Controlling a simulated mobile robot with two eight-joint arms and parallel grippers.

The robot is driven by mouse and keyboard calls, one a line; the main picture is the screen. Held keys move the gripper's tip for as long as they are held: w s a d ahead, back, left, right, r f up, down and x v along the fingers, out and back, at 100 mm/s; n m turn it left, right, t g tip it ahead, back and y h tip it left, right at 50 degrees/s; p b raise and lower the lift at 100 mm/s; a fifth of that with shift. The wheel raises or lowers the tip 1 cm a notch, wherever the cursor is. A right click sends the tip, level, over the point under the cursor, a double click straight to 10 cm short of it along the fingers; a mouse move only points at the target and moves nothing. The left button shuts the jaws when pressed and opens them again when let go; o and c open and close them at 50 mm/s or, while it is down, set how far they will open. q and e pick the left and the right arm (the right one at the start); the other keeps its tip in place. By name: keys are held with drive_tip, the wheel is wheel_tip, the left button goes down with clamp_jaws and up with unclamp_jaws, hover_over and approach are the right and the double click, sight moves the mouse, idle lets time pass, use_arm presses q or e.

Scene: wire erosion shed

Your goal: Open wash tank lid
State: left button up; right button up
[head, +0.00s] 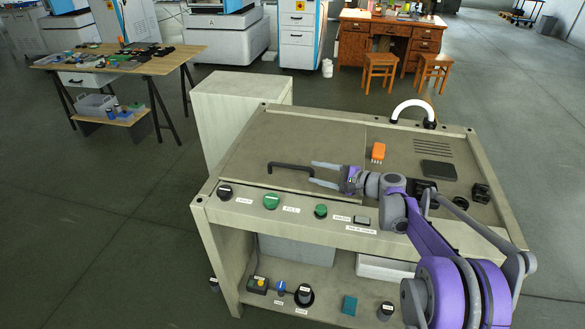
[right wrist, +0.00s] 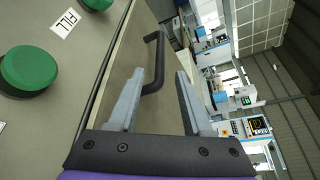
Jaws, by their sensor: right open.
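The wash tank lid (head: 305,137) is a flat grey-beige panel lying level in the left part of the bench top, shut. Its black bar handle (head: 290,167) stands near the lid's front edge. My right gripper (head: 312,172) is open and empty, with its fingers pointing left at the right end of the handle. In the right wrist view, the handle (right wrist: 158,60) shows between the two spread fingertips (right wrist: 160,78), and I see no grip on it. My left gripper is not in view.
The front panel carries green knobs (head: 271,201) and a black knob (head: 224,191). A pale cabinet (head: 236,105) stands behind the bench's left side.

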sight(298, 168)
drive_tip(key=x, duration=0.9)
drive_tip(key=shift+w+a+p, duration=0.2)
drive_tip(key=shift+a+p, duration=0.15)
clamp_jaws()
idle(0.9)
